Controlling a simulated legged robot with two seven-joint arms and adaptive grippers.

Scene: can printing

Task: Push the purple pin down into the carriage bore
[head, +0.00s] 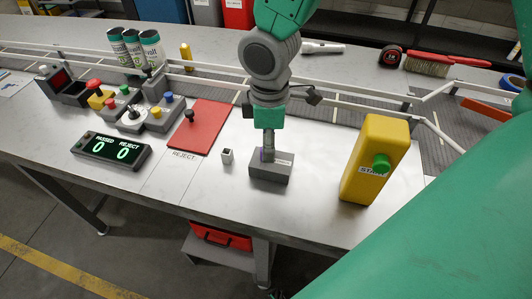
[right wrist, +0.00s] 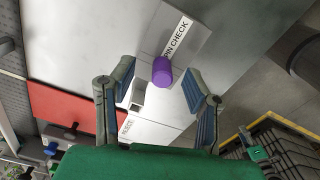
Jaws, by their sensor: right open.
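The purple pin (right wrist: 162,70) stands at the grey block labelled PIN CHECK (right wrist: 192,40). My right gripper is directly above the block, pointing down. In the right wrist view its two fingers (right wrist: 157,75) are open, one on each side of the pin and apart from it. The head view does not clearly show the fingertips. I cannot tell how deep the pin sits, and its bore is hidden. My left gripper is not in view.
A small pale block (head: 227,156) stands just left of the grey block. The red REJECT plate (head: 205,128) lies further left, near the counter display (head: 112,150) reading 0 and 0. A yellow START box (head: 372,160) stands to the right. Conveyor rails run behind.

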